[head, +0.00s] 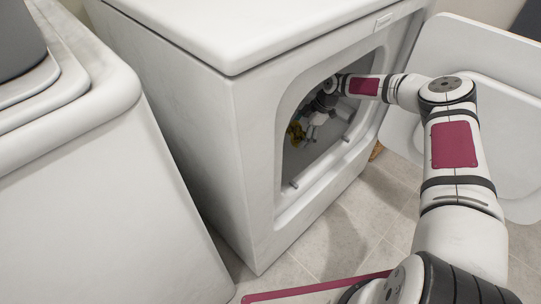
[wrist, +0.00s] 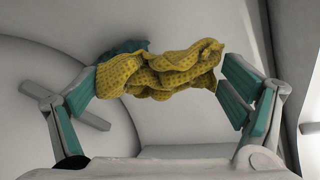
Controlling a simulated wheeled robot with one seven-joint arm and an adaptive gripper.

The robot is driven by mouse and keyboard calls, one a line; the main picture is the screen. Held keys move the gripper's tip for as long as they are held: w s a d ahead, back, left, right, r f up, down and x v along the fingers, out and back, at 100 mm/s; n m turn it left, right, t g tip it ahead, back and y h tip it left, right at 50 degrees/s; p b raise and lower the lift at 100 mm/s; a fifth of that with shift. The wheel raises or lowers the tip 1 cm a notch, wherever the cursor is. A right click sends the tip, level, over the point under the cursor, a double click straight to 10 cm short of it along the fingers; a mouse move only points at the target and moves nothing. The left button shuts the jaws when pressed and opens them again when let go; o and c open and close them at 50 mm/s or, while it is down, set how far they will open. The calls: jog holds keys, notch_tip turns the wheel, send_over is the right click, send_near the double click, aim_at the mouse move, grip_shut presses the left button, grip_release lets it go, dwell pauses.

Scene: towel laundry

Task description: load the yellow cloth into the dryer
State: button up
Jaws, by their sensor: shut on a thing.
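The yellow cloth (wrist: 165,72) is bunched and crumpled between the two teal-padded fingers of my gripper (wrist: 162,80) in the wrist view. Its left end lies against the left finger, and its right end is by the right finger's tip. In the head view the cloth (head: 296,132) shows as a small yellow patch inside the dryer (head: 250,130), next to my gripper (head: 308,130). My arm reaches through the dryer's open front into the drum. The fingertips are too small to make out in the head view.
The dryer door (head: 500,85) stands open on the right, beside my arm. Another white appliance (head: 85,170) stands at the left. Tiled floor (head: 350,225) lies in front of the dryer. A teal patch (wrist: 125,48) shows behind the cloth; I cannot tell what it is.

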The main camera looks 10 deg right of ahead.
jog(key=f, duration=0.1)
jog(key=f+b, duration=0.1)
jog(key=f, duration=0.3)
jog(key=shift+a+b, duration=0.25)
jog(key=shift+b, duration=0.15)
jog(key=shift+d+f+b, duration=0.1)
jog(key=shift+f+b, duration=0.85)
jog(key=shift+f, duration=1.3)
jog(key=shift+f, duration=0.1)
jog(key=o, duration=0.9)
jog(key=p+v, duration=0.4)
jog(key=v, duration=0.8)
jog(key=shift+s+d, duration=0.1)
